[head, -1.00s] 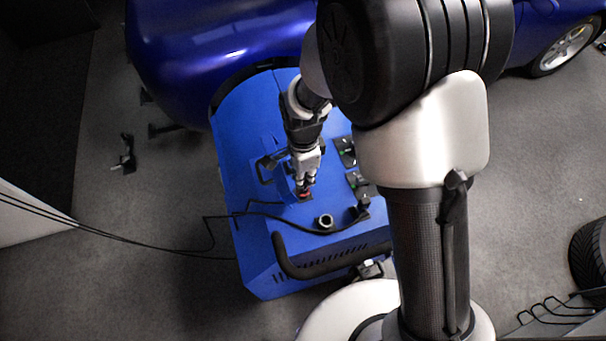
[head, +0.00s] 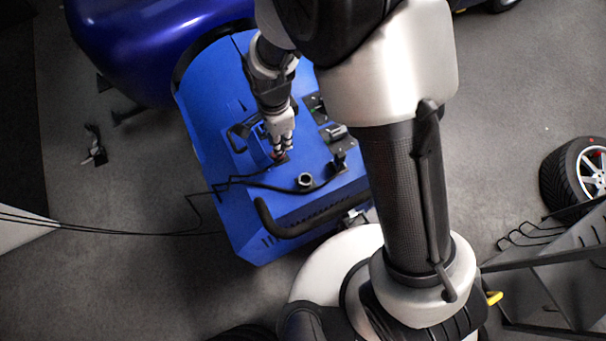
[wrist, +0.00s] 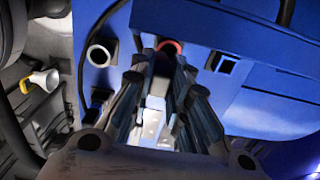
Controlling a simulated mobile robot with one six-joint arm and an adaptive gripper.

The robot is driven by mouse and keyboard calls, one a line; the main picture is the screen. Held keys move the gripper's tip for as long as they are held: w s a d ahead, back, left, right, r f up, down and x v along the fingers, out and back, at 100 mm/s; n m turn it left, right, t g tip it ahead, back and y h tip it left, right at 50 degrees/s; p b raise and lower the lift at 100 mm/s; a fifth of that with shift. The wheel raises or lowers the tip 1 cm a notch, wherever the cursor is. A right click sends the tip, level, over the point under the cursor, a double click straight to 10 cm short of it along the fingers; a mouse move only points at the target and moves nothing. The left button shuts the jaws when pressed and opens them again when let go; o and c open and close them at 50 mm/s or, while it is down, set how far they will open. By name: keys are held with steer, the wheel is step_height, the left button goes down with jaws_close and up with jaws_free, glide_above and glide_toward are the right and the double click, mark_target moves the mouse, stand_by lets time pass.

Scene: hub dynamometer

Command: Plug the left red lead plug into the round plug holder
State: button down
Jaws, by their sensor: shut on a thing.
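My gripper (head: 280,152) points down at the top of the blue dynamometer cabinet (head: 215,110). Its fingers are closed around a small red plug (head: 277,156), mostly hidden by the fingers. In the wrist view the red rim of the plug (wrist: 172,45) shows between the fingertips (wrist: 160,65). A round light-rimmed holder (head: 305,180) stands on the cabinet, in front and to the right of the gripper. It also shows in the wrist view (wrist: 98,55), left of the fingers, apart from the plug. I cannot tell whether the plug touches the surface below.
A black cable (head: 250,184) runs across the cabinet top past the round holder. A black handlebar (head: 290,228) edges the near side. Black fittings (head: 335,134) stand right of the gripper. A square socket (wrist: 222,64) shows in the wrist view. A blue car (head: 140,40) is behind.

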steer(key=s+d, duration=0.6)
steer(key=d, duration=0.1)
stand_by(1.0)
steer(key=shift+s+f+b, duration=0.1)
steer(key=shift+f+b, duration=0.05)
steer(key=shift+b, duration=0.2)
steer(key=shift+f, duration=0.35)
steer(key=shift+f+b, duration=0.1)
steer(key=shift+b, duration=0.25)
steer(key=shift+f+b, duration=1.15)
steer(key=shift+f, duration=0.25)
steer(key=c, duration=1.5)
jaws_free()
steer(key=shift+o, duration=0.2)
